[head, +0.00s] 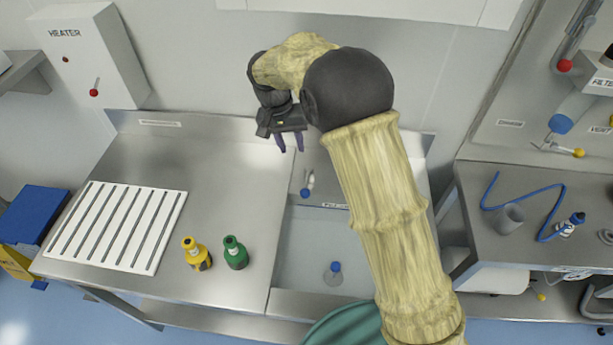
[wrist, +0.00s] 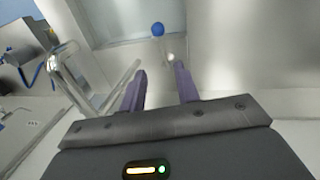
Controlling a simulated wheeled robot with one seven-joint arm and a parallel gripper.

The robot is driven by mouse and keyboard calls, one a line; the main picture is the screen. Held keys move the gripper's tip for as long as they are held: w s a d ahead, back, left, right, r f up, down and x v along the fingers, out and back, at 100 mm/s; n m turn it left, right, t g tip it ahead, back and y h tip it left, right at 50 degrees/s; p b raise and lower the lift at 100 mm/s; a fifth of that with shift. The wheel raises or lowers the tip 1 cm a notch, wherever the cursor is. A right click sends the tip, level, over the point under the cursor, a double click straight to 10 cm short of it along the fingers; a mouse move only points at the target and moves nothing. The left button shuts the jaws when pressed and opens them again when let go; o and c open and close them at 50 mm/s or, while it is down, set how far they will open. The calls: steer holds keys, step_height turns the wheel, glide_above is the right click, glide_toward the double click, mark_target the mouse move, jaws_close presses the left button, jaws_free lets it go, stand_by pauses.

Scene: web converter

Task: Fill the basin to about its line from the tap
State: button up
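The basin (head: 302,255) is a pale rectangular sink set in the steel counter, partly hidden by my arm. I cannot make out a fill line or water in it. A tap lever with a blue knob (head: 306,192) stands behind the basin. The blue knob (wrist: 158,29) also shows in the wrist view, beyond and between my fingers. A bent chrome pipe (wrist: 68,72), which looks like the tap spout, rises at left in the wrist view. My gripper (head: 290,143) is open and empty, behind the lever and apart from it; its purple fingers (wrist: 160,70) are spread.
A small clear object with a blue top (head: 334,273) is in the basin. A yellow bottle (head: 197,254) and a green bottle (head: 235,253) stand left of it, beside a slotted white rack (head: 117,228). A heater box (head: 92,55) hangs on the wall. A right-hand bench (head: 540,190) holds a blue hose.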

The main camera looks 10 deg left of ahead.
mark_target(305, 188)
steer(key=shift+s+r, duration=0.1)
steer(key=shift+s, duration=0.1)
steer(key=d+f+p, duration=0.1)
steer(key=f, duration=0.4)
steer(key=d+f+p, duration=0.1)
steer(key=f+p, duration=0.1)
steer(key=f, duration=0.3)
steer(key=d+f+p, duration=0.1)
steer(key=f+p, duration=0.1)
steer(key=f, duration=0.4)
steer(key=shift+w+d, duration=0.2)
steer(key=shift+w, duration=0.1)
steer(key=shift+s+f, duration=0.1)
steer(key=shift+f, duration=0.45)
jaws_close()
